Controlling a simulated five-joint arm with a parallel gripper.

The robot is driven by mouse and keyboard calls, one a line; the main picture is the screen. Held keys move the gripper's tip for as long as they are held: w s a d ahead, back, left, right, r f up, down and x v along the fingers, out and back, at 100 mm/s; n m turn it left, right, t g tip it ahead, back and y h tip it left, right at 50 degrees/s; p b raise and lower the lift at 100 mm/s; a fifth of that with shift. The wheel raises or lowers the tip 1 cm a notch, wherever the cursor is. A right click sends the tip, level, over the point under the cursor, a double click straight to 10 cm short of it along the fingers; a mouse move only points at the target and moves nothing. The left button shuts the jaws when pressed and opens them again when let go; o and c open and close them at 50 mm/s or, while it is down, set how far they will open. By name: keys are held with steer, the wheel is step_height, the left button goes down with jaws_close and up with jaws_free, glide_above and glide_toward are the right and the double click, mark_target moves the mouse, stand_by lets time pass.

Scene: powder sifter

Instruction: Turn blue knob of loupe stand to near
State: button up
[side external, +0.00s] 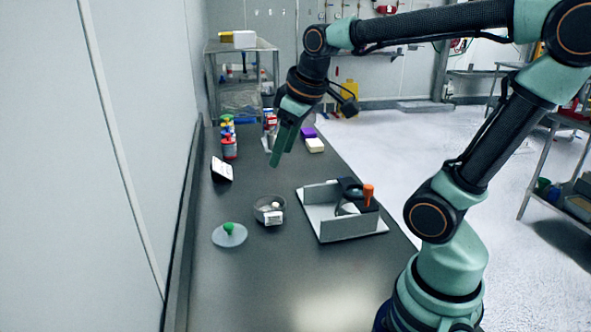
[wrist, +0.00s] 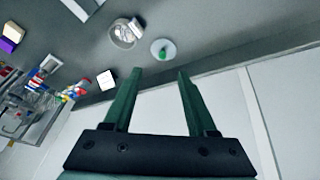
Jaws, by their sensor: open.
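I cannot make out a blue knob or clearly identify a loupe stand in either view. A dark device with an upright orange handle (side external: 368,193) sits in a grey low-walled tray (side external: 347,229) right of the table's middle. A green knob (side external: 228,228) stands on a pale round disc (side external: 236,239) at the near left; the disc also shows in the wrist view (wrist: 156,48). My gripper (side external: 277,156) is open and empty, above the far part of the table, away from these things. Its two fingers (wrist: 160,74) point toward the table.
A round grey container (side external: 268,210) with a white label stands between disc and tray. A small black-and-white panel (side external: 222,170) is at the left edge. Coloured bottles (side external: 229,145), a purple block (side external: 308,133) and a cream block (side external: 315,145) are farther back. The near table is clear.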

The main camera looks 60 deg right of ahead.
steer(key=w+d+f+n+g, duration=0.1)
steer(key=w+d+n+g, duration=0.15)
steer(key=d, duration=0.65)
steer(key=w+d+f+n+g, duration=0.15)
steer(key=w+d, duration=0.25)
steer(key=d, duration=0.6)
steer(key=s+d+f+n, duration=0.2)
steer(key=d+f, duration=0.3)
steer(key=d, duration=0.3)
steer(key=s+d+f+n, duration=0.25)
steer(key=d+f, duration=0.25)
steer(key=d, duration=0.4)
steer(key=shift+m+g+y, duration=0.3)
steer(key=shift+m+y, duration=0.1)
steer(key=shift+m, duration=0.05)
steer(key=f, duration=1.1)
steer(key=shift+s+a+f, duration=0.15)
steer(key=shift+a+f, duration=0.05)
steer(key=shift+a, duration=0.1)
steer(key=shift+c, duration=0.3)
jaws_close()
